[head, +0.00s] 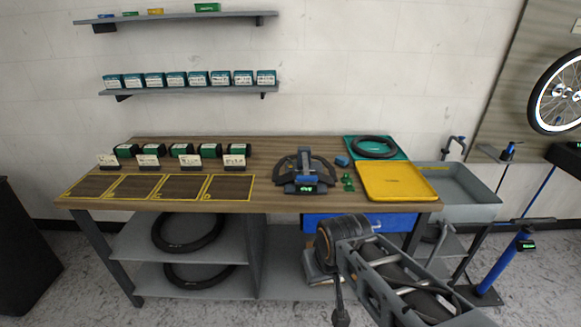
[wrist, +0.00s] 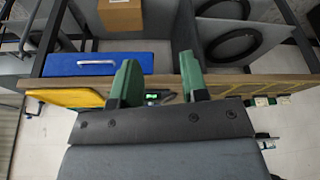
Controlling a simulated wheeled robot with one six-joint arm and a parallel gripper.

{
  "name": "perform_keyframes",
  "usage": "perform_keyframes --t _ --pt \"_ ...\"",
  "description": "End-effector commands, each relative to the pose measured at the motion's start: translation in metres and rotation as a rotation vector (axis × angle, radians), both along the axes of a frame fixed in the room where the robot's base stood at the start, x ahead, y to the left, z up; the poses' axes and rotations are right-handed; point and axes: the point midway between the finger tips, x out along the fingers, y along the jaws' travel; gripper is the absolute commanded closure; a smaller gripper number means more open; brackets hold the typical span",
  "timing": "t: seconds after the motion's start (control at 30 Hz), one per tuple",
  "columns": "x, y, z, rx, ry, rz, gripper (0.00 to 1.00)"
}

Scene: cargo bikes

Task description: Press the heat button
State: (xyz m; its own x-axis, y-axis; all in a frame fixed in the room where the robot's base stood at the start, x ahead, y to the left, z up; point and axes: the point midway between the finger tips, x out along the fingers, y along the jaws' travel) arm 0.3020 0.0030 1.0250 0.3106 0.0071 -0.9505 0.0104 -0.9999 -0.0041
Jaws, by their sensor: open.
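A dark device with a curved black frame, a blue part and a lit green display (head: 303,187) stands at the front of the workbench. It also shows in the wrist view (wrist: 153,97), small, between my fingers and beyond them. No separate heat button can be made out on it. My gripper (wrist: 160,78) has two green fingers spread apart with nothing between them. It is apart from the device, in front of the bench. In the head view my arm is at the lower right, and the fingers cannot be made out there.
A yellow tray (head: 397,181) and a green mat (head: 362,141) with a black ring lie right of the device. Small green pieces (head: 348,182) lie close beside it. Yellow-outlined squares (head: 183,188) and several boxes are on the left. A blue drawer (wrist: 80,64) is under the bench.

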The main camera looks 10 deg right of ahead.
Motion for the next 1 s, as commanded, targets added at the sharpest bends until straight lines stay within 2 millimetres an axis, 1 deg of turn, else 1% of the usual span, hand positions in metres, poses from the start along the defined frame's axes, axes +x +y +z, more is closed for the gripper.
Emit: perform_keyframes --t 0.03,0.07,0.4,1.0 --pt "0.0 0.0 0.0 0.0 0.0 0.0 0.64" --pt "0.0 0.0 0.0 0.0 0.0 0.0 0.67" --pt "0.0 0.0 0.0 0.0 0.0 0.0 1.0" --pt "0.0 0.0 0.0 0.0 0.0 0.0 1.0"
